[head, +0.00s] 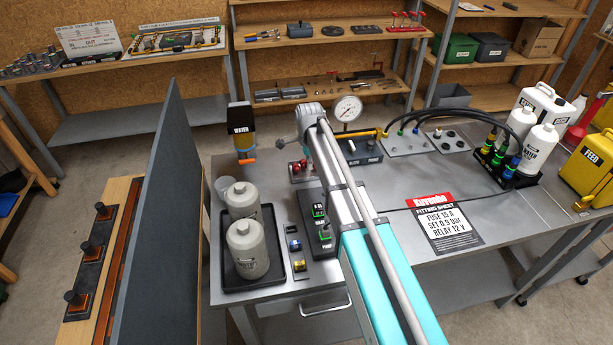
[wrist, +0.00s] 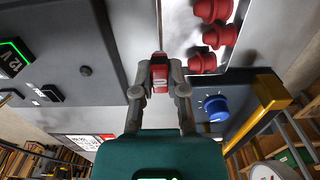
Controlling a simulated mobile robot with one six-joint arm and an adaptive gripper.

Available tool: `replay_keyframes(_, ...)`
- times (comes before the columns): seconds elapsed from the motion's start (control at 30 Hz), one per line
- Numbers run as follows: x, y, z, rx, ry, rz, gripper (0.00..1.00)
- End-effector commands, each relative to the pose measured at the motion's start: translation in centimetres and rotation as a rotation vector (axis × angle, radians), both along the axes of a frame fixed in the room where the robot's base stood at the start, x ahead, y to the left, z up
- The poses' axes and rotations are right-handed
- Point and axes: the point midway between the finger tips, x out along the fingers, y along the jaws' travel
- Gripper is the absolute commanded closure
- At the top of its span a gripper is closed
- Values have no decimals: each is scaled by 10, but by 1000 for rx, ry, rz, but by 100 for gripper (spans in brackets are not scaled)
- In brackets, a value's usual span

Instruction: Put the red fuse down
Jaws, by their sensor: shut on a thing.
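The red fuse (wrist: 159,72) shows in the wrist view as a small red piece with a paler band, pinched between the two fingertips. My gripper (wrist: 160,78) is shut on it, above a grey metal surface. In the head view my gripper (head: 308,138) is over the bench, left of the round gauge, and mostly covered by my own arm; I cannot make out the fuse there. A narrow strip (head: 303,276) on the bench holds a blue fuse (head: 295,244) and a yellow fuse (head: 299,265). Whether the red fuse touches anything below is unclear.
Red knobs (wrist: 203,62) stand close to the gripper, with a blue knob (wrist: 215,108) nearby. The fitting sheet (head: 444,222) lies right. A grey partition (head: 160,210) stands left.

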Motion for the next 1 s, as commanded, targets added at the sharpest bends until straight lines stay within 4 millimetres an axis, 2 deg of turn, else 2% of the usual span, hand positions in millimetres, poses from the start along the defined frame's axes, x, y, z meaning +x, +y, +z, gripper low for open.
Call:
replay_keyframes(0.1, 5, 2, -8, 0, 0, 0, 100)
replay_keyframes(0.63, 8, 4, -11, 0, 0, 1, 100)
replay_keyframes(0.8, 16, 7, -22, 0, 0, 1, 100)
replay_keyframes(1.0, 14, 6, -40, 0, 0, 1, 100)
